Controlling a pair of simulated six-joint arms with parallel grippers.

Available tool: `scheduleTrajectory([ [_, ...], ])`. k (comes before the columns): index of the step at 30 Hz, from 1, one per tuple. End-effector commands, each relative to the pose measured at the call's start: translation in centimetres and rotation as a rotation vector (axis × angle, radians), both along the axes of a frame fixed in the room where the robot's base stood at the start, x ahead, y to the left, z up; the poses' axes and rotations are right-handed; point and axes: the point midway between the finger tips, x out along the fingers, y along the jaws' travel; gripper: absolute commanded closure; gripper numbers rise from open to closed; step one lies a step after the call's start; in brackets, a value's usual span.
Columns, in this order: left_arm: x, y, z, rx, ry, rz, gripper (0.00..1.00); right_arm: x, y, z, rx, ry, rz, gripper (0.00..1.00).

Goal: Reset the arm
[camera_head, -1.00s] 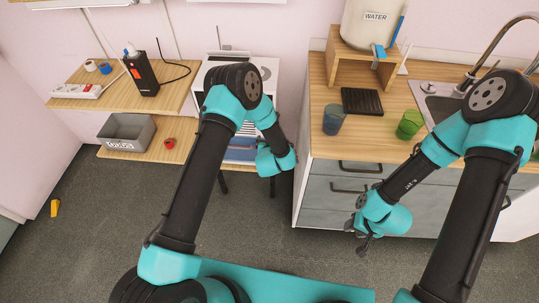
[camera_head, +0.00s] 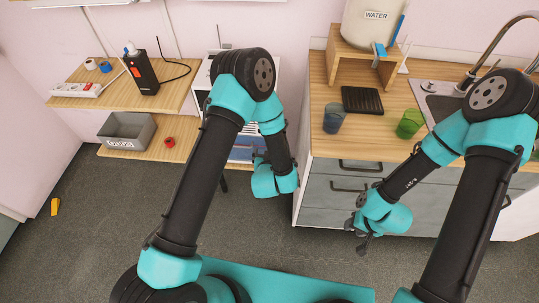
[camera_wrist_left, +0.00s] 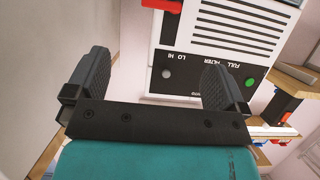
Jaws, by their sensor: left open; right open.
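My left gripper (camera_wrist_left: 156,85) is open in the left wrist view, with two dark fingers apart and nothing between them. Beyond the fingers is a white appliance (camera_wrist_left: 214,58) with a dark control panel and a green button. In the head view my left arm hangs bent in front of that appliance (camera_head: 215,68), and its fingers cannot be made out. My right gripper (camera_head: 361,236) is small and low in front of the grey drawers, open and empty, pointing down over the floor.
Left shelves hold a black device (camera_head: 141,74), a power strip (camera_head: 75,90) and a grey bin (camera_head: 127,131). Floor between is clear.

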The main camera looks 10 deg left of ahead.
Motion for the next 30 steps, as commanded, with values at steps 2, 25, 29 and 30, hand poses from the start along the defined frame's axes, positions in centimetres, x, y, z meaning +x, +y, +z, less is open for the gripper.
scheduleTrajectory([
  [2,0.0,0.0,0.0,0.0,0.0,0.0,0.0,0.0,0.0,0.0,0.0,0.0,0.0,0.57],
  [25,-8.8,6.9,-5.3,-0.282,0.594,-0.089,0.0,0.0,0.0,0.0,0.0,0.0,0.0,0.57],
  [29,-13.3,8.8,-5.8,-0.361,0.792,-0.109,0.0,0.0,0.0,0.0,0.0,0.0,0.0,0.57],
  [30,-14.7,9.3,-5.8,-0.382,0.851,-0.115,0.0,0.0,0.0,0.0,0.0,0.0,0.0,0.57],
])
